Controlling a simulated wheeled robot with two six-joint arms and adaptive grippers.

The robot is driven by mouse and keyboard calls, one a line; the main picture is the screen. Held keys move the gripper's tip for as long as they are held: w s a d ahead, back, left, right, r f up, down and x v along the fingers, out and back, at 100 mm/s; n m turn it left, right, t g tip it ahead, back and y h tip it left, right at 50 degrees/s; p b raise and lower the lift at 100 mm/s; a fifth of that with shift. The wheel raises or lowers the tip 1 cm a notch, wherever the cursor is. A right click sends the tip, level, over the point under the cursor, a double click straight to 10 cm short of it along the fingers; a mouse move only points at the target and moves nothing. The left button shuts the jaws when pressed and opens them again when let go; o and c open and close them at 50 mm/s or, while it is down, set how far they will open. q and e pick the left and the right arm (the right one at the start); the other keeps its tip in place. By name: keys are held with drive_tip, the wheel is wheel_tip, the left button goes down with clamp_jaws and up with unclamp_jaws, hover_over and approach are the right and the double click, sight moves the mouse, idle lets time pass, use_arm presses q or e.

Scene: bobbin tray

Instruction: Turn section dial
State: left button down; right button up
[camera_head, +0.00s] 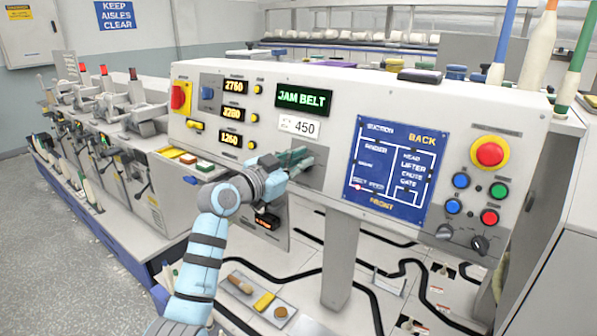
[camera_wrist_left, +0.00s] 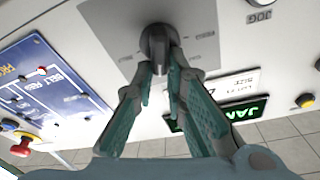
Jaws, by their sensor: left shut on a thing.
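A dark grey dial knob (camera_wrist_left: 156,42) sits on a grey plate (camera_wrist_left: 110,20) of the machine's white panel. I take it for the section dial, but its label is too small to read. My left gripper (camera_head: 302,158) reaches in to this plate, below the "450" lot size card (camera_head: 299,126). In the left wrist view the two teal fingers of the gripper (camera_wrist_left: 162,72) are closed on the knob from both sides. In the head view the fingers hide most of the knob. My right gripper is in neither view.
A green "JAM BELT" display (camera_head: 304,98) is above. The blue diagram board (camera_head: 396,170), red emergency button (camera_head: 490,153) and two dark knobs (camera_head: 444,232) are to the right. A support post (camera_head: 340,262) stands below, over a deck with black tracks.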

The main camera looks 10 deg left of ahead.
use_arm(q)
drive_tip(key=m+b, duration=0.1)
drive_tip(key=m, duration=0.2)
drive_tip(key=m+g+h+b, duration=0.1)
drive_tip(key=m, duration=0.2)
drive_tip(key=m+g+b, duration=0.1)
drive_tip(key=m+b, duration=0.1)
drive_tip(key=m, duration=0.1)
drive_tip(key=shift+s+d+f+m, duration=0.25)
drive_tip(key=shift+d+f+m, duration=0.05)
drive_tip(key=shift+d+f, duration=0.1)
drive_tip(key=shift+s+f+m+g, duration=0.15)
drive_tip(key=shift+m+g, duration=0.15)
drive_tip(key=shift+m, duration=0.7)
drive_tip(key=shift+w+f+m+g, duration=0.1)
drive_tip(key=shift+m+g, duration=0.2)
drive_tip(key=shift+m, duration=0.7)
drive_tip(key=c, duration=1.6)
unclamp_jaws()
